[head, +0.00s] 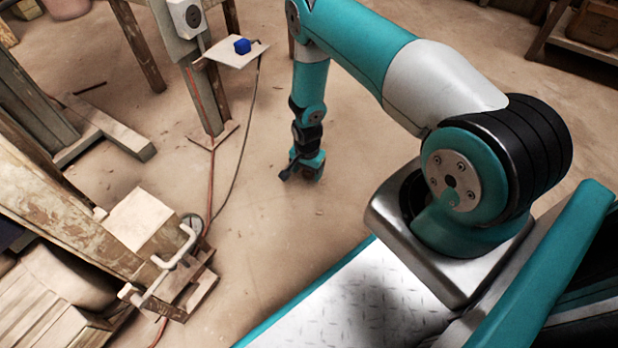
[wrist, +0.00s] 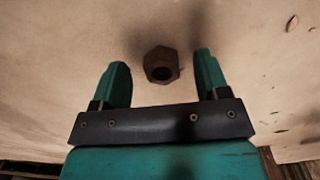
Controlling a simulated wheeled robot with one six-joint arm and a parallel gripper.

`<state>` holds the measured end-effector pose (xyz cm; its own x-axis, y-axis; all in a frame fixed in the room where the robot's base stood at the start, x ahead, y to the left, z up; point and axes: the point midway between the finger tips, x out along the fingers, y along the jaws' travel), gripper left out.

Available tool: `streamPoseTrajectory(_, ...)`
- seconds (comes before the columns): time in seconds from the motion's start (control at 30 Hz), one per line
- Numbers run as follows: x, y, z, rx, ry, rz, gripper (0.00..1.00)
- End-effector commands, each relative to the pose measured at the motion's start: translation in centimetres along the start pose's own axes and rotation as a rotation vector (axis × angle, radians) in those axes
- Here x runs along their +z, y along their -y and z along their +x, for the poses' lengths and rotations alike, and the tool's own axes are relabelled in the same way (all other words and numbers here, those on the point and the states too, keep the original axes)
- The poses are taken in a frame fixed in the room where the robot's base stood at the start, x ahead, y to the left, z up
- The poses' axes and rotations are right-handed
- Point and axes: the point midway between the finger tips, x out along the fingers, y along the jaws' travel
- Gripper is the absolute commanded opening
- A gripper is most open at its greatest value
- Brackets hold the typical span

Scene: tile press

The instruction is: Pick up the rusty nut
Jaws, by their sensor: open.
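The rusty nut (wrist: 161,64) is a brown hexagonal piece with a dark hole, lying on the pale dusty floor. In the wrist view it sits between and slightly beyond the two green fingers of my gripper (wrist: 161,80). The fingers are apart, with a gap on each side of the nut, and hold nothing. In the head view my gripper (head: 302,170) points down close to the floor. The nut cannot be made out there. How far the fingertips are above the floor is hard to tell.
A wooden block (head: 142,217) and a white-handled device (head: 175,270) are at left. A dark cable hangs from the shelf. The floor around my gripper (head: 270,215) is mostly clear.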

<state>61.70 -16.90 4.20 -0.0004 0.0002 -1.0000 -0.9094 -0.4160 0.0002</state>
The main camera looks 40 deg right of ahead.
Motion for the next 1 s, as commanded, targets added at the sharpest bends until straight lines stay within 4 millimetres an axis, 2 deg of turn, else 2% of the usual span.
streamPoseTrajectory(0.03, 0.0, 0.0, 1.4, 0.0, 0.0, 0.0, 0.69)
streamPoseTrajectory(0.07, 0.0, 0.0, 1.7, 0.0, 0.0, 0.0, 0.69)
streamPoseTrajectory(0.3, 0.0, 0.0, 1.6, 0.0, 0.0, 0.0, 0.69)
streamPoseTrajectory(0.33, 0.0, 0.0, 1.6, 0.0, 0.0, 0.0, 0.66)
streamPoseTrajectory(0.57, 0.0, 0.1, 1.6, 0.0, 0.0, 0.0, 0.13)
streamPoseTrajectory(0.87, 0.0, 0.1, 1.4, -0.001, 0.0, 0.0, 0.12)
streamPoseTrajectory(1.0, -0.1, 0.1, 0.3, -0.001, -0.001, 0.0, 0.12)
